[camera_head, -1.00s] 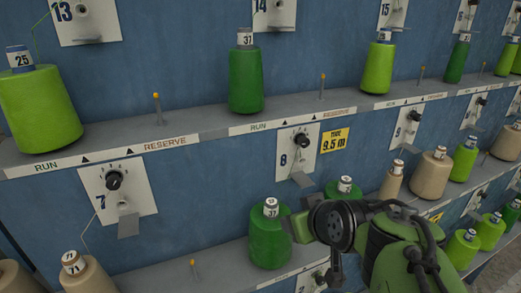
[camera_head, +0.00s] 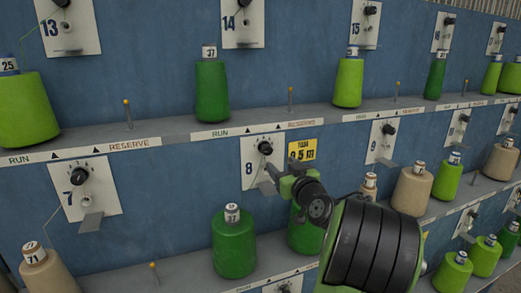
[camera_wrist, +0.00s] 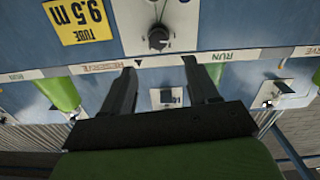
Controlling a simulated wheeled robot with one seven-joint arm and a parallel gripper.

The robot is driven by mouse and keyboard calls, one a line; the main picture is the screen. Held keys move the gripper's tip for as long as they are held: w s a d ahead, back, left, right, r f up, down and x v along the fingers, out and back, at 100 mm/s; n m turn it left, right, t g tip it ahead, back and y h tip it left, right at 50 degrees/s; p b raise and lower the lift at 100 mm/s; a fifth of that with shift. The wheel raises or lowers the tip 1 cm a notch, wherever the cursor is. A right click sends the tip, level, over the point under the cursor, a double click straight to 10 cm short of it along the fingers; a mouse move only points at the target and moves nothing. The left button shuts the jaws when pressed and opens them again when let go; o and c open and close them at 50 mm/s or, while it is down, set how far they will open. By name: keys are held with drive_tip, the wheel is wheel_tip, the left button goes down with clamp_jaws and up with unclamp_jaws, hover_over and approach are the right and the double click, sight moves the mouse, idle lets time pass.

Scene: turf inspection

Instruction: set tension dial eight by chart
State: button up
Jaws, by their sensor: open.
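Tension dial eight (camera_head: 265,148) is a black knob on a white panel (camera_head: 250,160) marked 8, with a small metal tab low on it. My gripper (camera_head: 273,174) is just below and right of the dial, apparently covering part of the panel's lower right. In the wrist view, which is upside down, the dial (camera_wrist: 158,38) sits beyond and between my open fingers (camera_wrist: 164,68), with nothing held. The dial's exact setting is too small to read. A yellow tag (camera_head: 302,150) reading 9.5 m is right of the panel. I see no chart.
A grey shelf (camera_head: 165,131) with RUN and RESERVE labels runs above the dial. Green cones (camera_head: 233,245) stand on the lower shelf, one partly behind my arm. Dial seven (camera_head: 78,175) is to the left, dial nine (camera_head: 388,129) to the right.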

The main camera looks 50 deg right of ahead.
sight(269, 150)
drive_tip(key=p+x, duration=0.2)
drive_tip(key=x, duration=1)
drive_tip(key=shift+s, duration=0.1)
drive_tip(key=c, duration=1)
drive_tip(key=shift+m, duration=0.3)
drive_tip(key=m, duration=0.2)
drive_tip(key=shift+m, duration=0.4)
drive_tip(key=shift+d+r+m, duration=0.1)
drive_tip(key=shift+m, duration=2.1)
